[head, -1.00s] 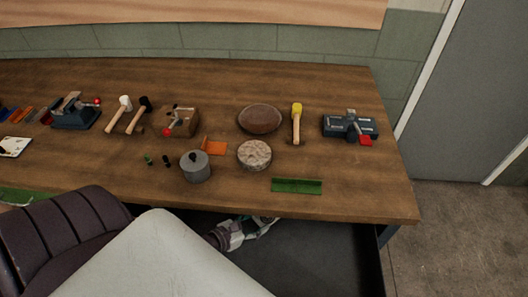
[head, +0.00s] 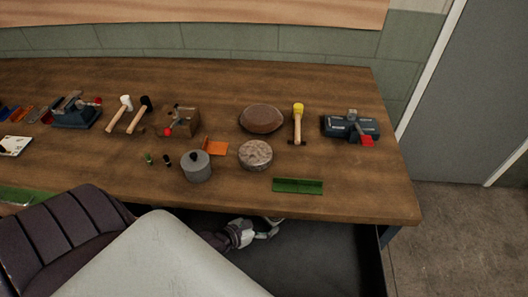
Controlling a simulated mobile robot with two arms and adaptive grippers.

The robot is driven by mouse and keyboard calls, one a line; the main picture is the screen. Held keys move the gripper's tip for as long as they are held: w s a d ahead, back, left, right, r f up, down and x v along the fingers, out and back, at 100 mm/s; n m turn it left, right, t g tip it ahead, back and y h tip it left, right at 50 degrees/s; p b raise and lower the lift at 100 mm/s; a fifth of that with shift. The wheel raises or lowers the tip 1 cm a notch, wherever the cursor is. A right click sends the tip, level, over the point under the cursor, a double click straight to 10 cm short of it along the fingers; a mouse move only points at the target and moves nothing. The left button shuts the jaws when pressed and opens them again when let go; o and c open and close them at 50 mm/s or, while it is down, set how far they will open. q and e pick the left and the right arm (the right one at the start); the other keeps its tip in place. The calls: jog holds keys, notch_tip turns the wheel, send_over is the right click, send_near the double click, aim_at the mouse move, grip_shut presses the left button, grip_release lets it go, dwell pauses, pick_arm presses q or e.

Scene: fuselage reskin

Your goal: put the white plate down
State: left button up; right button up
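The white plate (head: 155,262) is a large pale sheet, tilted, at the bottom of the head view, close to the camera and in front of the table's front edge. Its lower part runs out of the picture. My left arm comes in from the left and passes behind the plate. My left gripper (head: 262,231) shows just past the plate's right edge, below the table edge. Its fingers are small and partly dark, so I cannot tell if they are open or shut, or whether they touch the plate. My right gripper is not in view.
The wooden table (head: 350,195) carries a grey lidded pot (head: 196,167), a round stone-like disc (head: 255,155), a brown round pad (head: 262,118), a green angle piece (head: 297,186), a yellow-headed mallet (head: 298,122) and a blue tool (head: 350,127). Bare wood shows at the right front.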

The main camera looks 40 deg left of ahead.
pick_arm(q)
jog(key=shift+r, duration=0.2)
jog(key=shift+s+a, duration=0.1)
jog(key=shift+s, duration=0.25)
jog(key=v, duration=1.1)
jog(key=shift+s+r+b, duration=0.15)
jog(key=shift+s+b, duration=0.05)
jog(key=shift+b, duration=0.1)
